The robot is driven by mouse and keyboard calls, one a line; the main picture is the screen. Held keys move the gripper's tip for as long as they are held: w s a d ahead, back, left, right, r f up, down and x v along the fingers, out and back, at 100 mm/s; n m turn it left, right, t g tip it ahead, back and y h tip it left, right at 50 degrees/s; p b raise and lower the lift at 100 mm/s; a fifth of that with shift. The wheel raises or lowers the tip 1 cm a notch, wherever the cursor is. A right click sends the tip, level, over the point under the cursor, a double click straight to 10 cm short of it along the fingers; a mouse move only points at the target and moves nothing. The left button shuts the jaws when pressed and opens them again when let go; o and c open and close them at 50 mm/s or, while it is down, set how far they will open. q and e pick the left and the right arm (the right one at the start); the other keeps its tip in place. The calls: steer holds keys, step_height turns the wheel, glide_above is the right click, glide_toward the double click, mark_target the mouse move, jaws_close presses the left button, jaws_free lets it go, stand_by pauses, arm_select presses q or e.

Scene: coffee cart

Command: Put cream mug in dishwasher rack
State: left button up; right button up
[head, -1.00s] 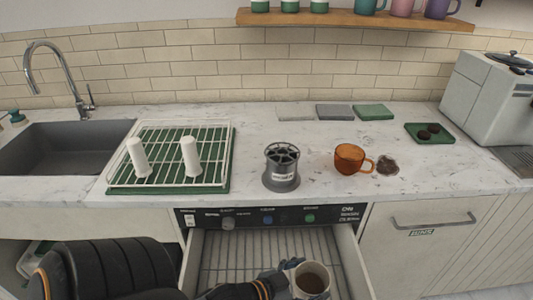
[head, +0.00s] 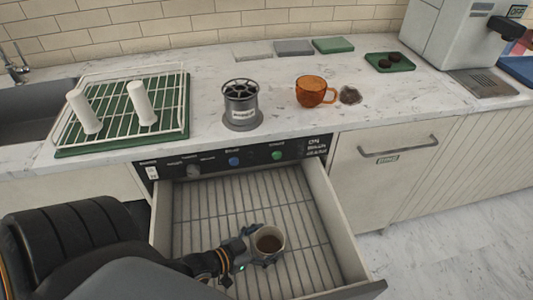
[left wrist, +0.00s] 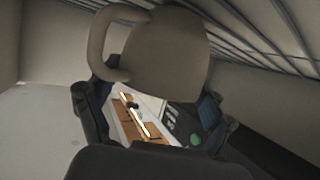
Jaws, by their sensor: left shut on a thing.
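The cream mug (head: 270,241) is inside the open dishwasher drawer, over the wire rack (head: 215,200). Its open top shows in the head view, with a dark brown inside. My left gripper (head: 252,243) is shut on the mug from its left side. In the left wrist view the mug (left wrist: 158,55) fills the upper middle, its handle to the left, between the finger pads (left wrist: 150,112). Wire bars show close behind it. I cannot tell whether the mug's base touches the rack. My right gripper is not in view.
The drawer's right wall (head: 335,225) and front edge (head: 345,291) bound the rack. On the counter are a drying rack (head: 110,118) with white cylinders, a grey canister (head: 240,105) and an amber mug (head: 312,92). The rest of the wire rack is empty.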

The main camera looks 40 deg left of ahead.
arm_select(q)
steer(key=o, duration=1.3)
steer(key=shift+f, duration=0.1)
steer(key=shift+o, duration=0.2)
steer(key=v, duration=1.2)
steer(key=shift+p, duration=0.4)
